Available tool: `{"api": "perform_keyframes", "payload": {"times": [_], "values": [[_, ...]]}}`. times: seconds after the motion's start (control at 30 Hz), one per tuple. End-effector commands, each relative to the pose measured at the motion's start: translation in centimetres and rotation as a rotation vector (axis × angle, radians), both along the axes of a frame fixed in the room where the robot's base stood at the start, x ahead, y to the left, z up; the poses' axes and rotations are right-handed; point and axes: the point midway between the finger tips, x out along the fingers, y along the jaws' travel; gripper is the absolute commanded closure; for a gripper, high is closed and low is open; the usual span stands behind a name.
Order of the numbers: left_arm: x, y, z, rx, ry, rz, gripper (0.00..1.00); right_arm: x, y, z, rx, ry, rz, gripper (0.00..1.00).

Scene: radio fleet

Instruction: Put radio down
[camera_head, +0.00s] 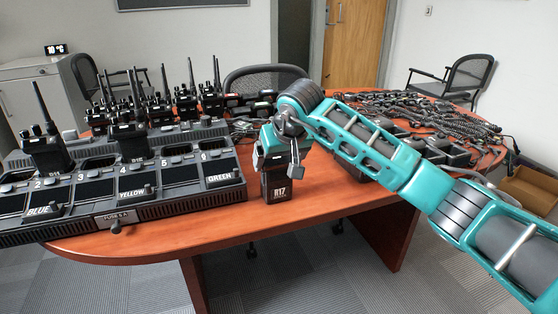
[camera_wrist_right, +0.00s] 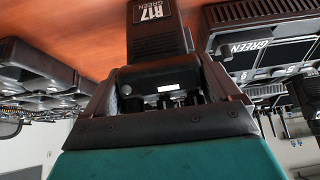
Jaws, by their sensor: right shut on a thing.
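A black radio labelled R17 GREEN (camera_head: 280,187) is upright over the front part of the wooden table, just right of the charger. My right gripper (camera_head: 277,160) is shut on its upper part from above. In the right wrist view the gripper's fingers (camera_wrist_right: 168,88) stand either side of the radio (camera_wrist_right: 160,28). I cannot tell whether the radio's base touches the table. My left gripper is not in view.
A numbered multi-slot charger (camera_head: 165,205) with BLUE, YELLOW and GREEN labels stands left, holding two radios. Several radios (camera_head: 185,103) stand behind it. Cables and headsets (camera_head: 430,112) cover the right side. Bare table (camera_head: 325,190) lies right of the held radio.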

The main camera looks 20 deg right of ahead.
Motion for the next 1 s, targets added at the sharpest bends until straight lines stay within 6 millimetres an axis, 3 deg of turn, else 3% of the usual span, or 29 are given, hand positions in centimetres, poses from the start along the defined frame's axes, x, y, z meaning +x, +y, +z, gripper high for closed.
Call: {"api": "perform_keyframes", "payload": {"times": [0.37,0.4,0.47,0.77,1.0], "values": [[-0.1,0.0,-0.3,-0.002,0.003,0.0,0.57,0.1,0.0,-0.2,0.001,-0.007,-0.001,0.81],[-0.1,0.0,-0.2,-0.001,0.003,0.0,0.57,0.1,0.0,-0.2,0.001,-0.003,-0.001,0.06],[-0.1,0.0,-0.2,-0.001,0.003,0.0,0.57,0.0,0.0,-0.2,0.001,-0.003,-0.001,0.01],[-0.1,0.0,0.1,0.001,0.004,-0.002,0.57,0.0,0.0,0.2,0.001,-0.002,0.0,0.0],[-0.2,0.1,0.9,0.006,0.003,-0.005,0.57,-2.0,-0.2,3.7,-0.001,-0.007,-0.001,0.0]]}}
